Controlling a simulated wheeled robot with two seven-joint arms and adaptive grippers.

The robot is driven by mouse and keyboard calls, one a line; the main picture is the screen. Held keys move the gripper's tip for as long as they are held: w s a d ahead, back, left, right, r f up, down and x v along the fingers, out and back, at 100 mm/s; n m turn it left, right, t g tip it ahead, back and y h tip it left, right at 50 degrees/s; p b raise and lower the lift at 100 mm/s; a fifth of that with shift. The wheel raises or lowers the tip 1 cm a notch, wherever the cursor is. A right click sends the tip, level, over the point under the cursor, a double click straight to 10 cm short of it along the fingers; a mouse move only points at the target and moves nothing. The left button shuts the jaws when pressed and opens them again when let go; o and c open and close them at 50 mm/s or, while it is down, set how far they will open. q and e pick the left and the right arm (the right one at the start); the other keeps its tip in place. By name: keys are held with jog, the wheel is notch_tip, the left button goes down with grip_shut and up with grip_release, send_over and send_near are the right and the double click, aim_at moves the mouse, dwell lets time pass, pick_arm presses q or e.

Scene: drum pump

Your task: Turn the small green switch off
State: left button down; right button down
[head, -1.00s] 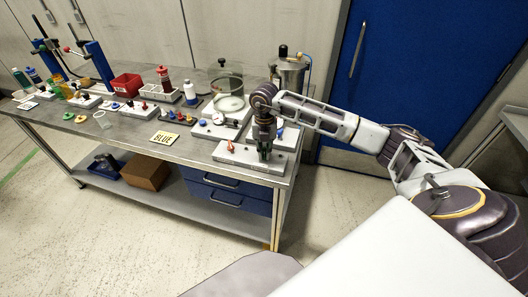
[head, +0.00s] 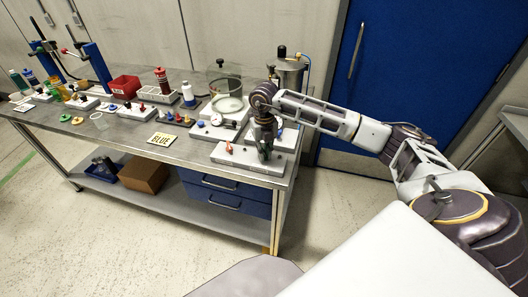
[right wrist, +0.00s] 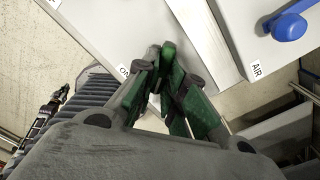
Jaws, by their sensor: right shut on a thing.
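My right gripper (head: 264,152) points down at the white switch panel (head: 228,155) on the near right corner of the bench. In the right wrist view its green-sided fingers (right wrist: 163,70) are close together at the tips, against the edge of a white panel. My left gripper is not in view.
A blue knob (right wrist: 289,27) sits near an AIR label in the wrist view. Behind the gripper stand a clear vessel (head: 227,100) and a metal pot (head: 289,75).

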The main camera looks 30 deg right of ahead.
jog(key=c, duration=1.5)
grip_release()
jog(key=shift+r, duration=0.1)
notch_tip(320, 180, up, 12)
